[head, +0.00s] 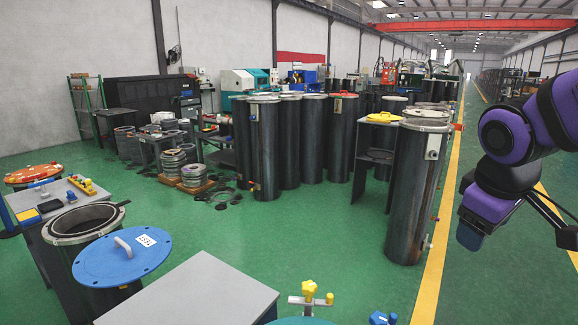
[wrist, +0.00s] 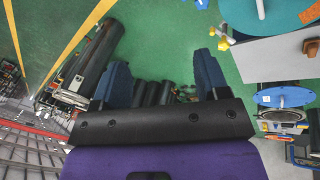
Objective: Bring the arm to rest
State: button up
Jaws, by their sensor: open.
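My gripper (wrist: 162,75) shows in the wrist view. Its two blue fingers stand wide apart with green floor and dark cylinders beyond the gap, and nothing is held between them. In the head view my purple arm (head: 520,130) is raised and bent at the right edge. Its lower part hangs over the floor, right of a tall dark flanged cylinder (head: 412,190). The arm touches nothing that I can see.
A grey tabletop (head: 190,293) and a yellow-handled valve (head: 310,297) are at the front. Several dark cylinders (head: 290,140) stand at the back. Green floor (head: 310,230) in the middle is clear.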

jog(key=s+r+m+t+y, duration=0.1)
jog(key=s+r+m, duration=0.4)
jog(key=s, duration=0.5)
jog(key=shift+a+m+t+y, duration=0.3)
jog(key=shift+y, duration=0.3)
